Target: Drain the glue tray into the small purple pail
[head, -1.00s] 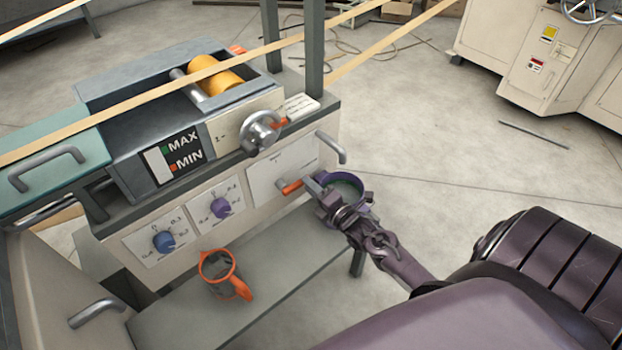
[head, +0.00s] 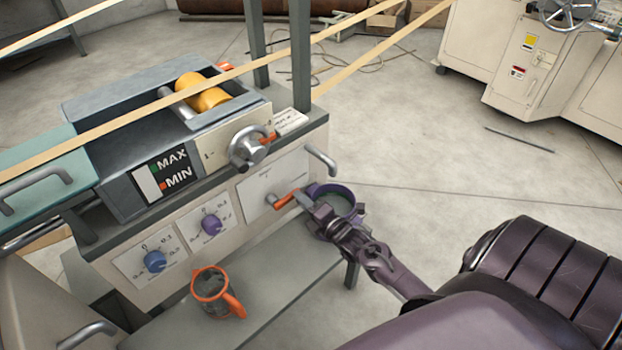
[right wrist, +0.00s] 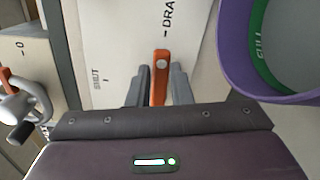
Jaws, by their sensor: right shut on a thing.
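The glue tray (head: 118,198) is a grey box on top of the machine, with a MAX/MIN gauge on its front and a yellow roller (head: 205,93) inside. The glue itself is not visible. My right gripper (right wrist: 158,85) is shut on an orange lever (right wrist: 160,62) on the white panel, between a SHUT mark at left and a partly cut-off DRA... mark at upper right. The lever also shows in the head view (head: 285,200). The purple pail (head: 345,192) sits just beyond my right gripper; its green FULL band shows inside its rim (right wrist: 238,82). My left gripper is not in view.
An orange-rimmed grey jug (head: 208,300) stands on the lower shelf (head: 285,270). Blue (head: 155,261) and purple (head: 211,225) knobs are on the front panel. A metal crank wheel (head: 247,147) and a bar handle (head: 320,160) stick out nearby. Tan strips cross above the tray.

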